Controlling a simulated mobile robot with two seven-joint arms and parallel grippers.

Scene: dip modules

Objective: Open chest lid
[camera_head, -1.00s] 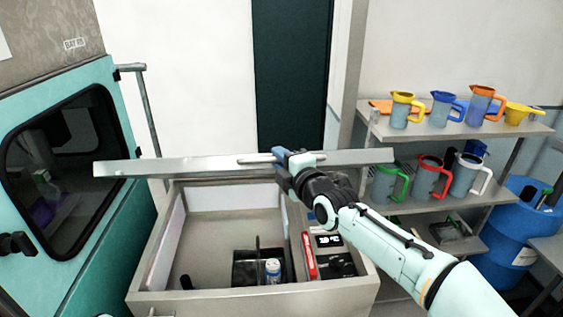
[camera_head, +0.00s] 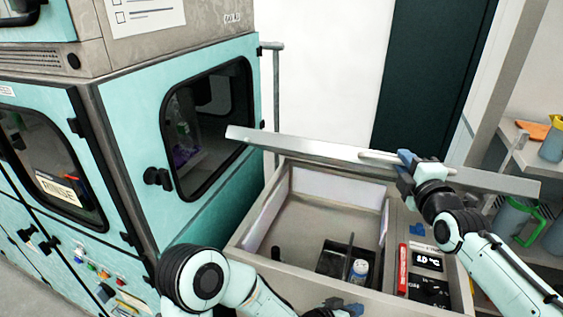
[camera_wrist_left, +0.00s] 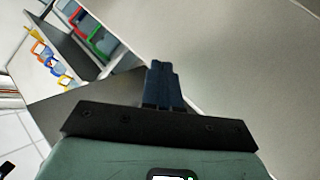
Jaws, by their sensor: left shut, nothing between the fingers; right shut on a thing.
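The chest (camera_head: 238,252) stands in front of me with its inside exposed. Its grey lid (camera_head: 300,147) is raised above the back of the opening and shows nearly edge-on. My right gripper (camera_head: 408,163) is shut on the bar handle (camera_head: 380,157) along the lid's edge. My left gripper (camera_head: 340,306) is low at the front of the chest, partly cut off by the bottom edge. Its blue fingers (camera_wrist_left: 162,85) are shut and empty in the left wrist view.
Inside the chest are a black divided holder (camera_head: 335,262) and a small can (camera_head: 359,271). A temperature display (camera_head: 427,260) sits at the chest's right. A teal cabinet (camera_head: 130,130) stands close on the left. Shelves with jugs (camera_head: 515,220) are at right.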

